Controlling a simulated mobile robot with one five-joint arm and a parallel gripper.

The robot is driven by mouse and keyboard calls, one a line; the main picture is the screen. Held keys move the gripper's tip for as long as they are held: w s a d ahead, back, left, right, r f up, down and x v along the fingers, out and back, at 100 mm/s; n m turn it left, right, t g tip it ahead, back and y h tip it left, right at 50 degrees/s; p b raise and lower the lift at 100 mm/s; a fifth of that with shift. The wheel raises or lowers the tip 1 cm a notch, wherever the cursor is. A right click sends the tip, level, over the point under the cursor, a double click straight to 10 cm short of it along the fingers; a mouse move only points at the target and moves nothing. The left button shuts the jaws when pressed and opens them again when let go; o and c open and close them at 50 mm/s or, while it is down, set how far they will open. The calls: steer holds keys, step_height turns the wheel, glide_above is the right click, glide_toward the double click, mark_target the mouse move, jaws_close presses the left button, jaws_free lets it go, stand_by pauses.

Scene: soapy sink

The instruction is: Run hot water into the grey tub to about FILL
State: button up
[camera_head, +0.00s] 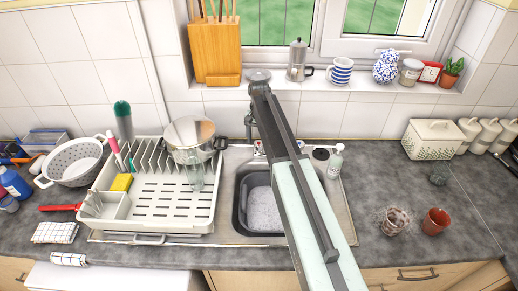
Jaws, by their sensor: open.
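The grey tub (241,213) sits in the metal sink (228,160). White, foamy or speckled content shows in it, and its level is hard to judge. The tap (248,122) stands behind the sink, partly hidden by my arm. I cannot make out a water stream. My arm reaches from the lower right over the sink's right side. My gripper (259,80) is at its far end, above the tap area, near the window sill. It is open, and nothing shows in it. My arm hides the tub's right side. I cannot tell whether the gripper touches the tap.
A white dish rack (150,222) with a pot (190,136) and a glass stands left of the sink. A soap bottle (335,160) stands behind it on the right. A brown cup (435,222) and a speckled cup (395,221) stand on the right counter. A moka pot (298,60) stands on the sill.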

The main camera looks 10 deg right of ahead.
steer(key=shift+f, duration=0.85)
steer(key=shift+r, duration=0.15)
steer(key=c, duration=1.4)
steer(key=shift+n, duration=0.3)
steer(key=n, duration=0.3)
steer(key=shift+n, duration=2.3)
